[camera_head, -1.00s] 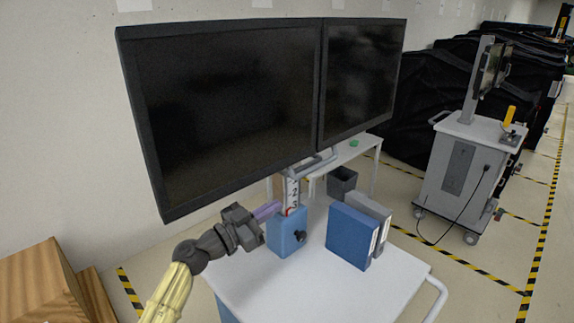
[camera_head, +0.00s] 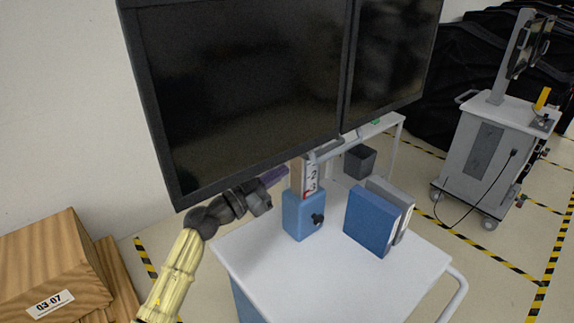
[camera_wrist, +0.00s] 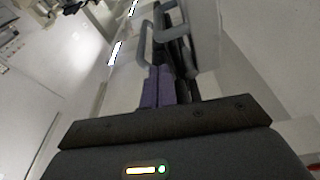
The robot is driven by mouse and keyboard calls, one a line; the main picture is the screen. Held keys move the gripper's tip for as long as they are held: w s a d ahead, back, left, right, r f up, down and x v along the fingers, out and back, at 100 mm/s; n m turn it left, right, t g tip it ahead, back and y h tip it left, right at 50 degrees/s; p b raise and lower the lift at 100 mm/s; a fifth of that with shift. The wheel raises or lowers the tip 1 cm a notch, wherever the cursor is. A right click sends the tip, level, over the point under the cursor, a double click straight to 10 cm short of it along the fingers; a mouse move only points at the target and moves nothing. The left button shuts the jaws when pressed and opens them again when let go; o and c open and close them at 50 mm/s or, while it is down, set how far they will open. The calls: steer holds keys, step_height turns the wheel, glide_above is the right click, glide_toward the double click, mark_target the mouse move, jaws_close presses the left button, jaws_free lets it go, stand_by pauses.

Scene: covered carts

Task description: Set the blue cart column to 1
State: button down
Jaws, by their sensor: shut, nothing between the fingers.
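The blue cart's column (camera_head: 311,175) is a short post with a white number scale. The figures 2 and 3 show, with a red mark near the 3 at its foot. It rises from a blue housing (camera_head: 300,216) with a black knob (camera_head: 318,219) on its front right side. Two large black monitors (camera_head: 240,105) are above it. My gripper (camera_head: 284,171) is left of the column, above the housing, with its purple fingers shut and empty. The fingers also show together in the wrist view (camera_wrist: 159,76), near grey bar-like parts.
The white cart top (camera_head: 330,275) is mostly clear. Blue (camera_head: 371,221) and grey (camera_head: 402,205) binders stand at its right. A wooden crate (camera_head: 45,265) stands at the left. A grey cart (camera_head: 482,160) stands at the far right, and a dark bin (camera_head: 360,162) is behind.

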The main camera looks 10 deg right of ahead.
steer(key=p+x, duration=0.4)
steer(key=x, duration=0.5)
steer(key=shift+p, duration=0.4)
steer(key=shift+w+a, duration=0.1)
steer(key=shift+a, duration=0.05)
